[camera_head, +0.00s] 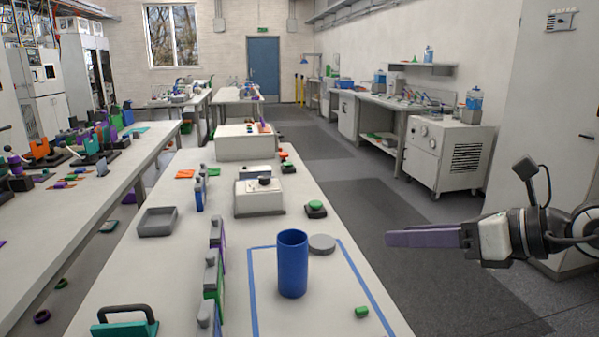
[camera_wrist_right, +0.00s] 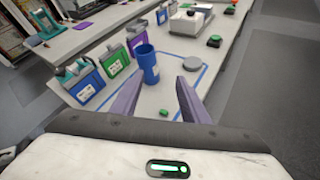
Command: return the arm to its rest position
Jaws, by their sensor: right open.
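My right gripper (camera_head: 388,238) is at the right of the head view, out over the floor beside the table's right edge, with purple fingers pointing left. In the right wrist view its two fingers (camera_wrist_right: 158,98) stand apart with nothing between them up close. My right arm comes in from the right edge of the head view. My left gripper and left arm are not in view.
A blue cylinder (camera_head: 292,264) stands on the white table (camera_head: 190,262) inside a blue outline, near a grey disc (camera_head: 322,244) and a small green piece (camera_head: 361,311). A grey tray (camera_head: 157,222) lies farther left. The dark floor mat (camera_head: 450,270) beneath my gripper is clear.

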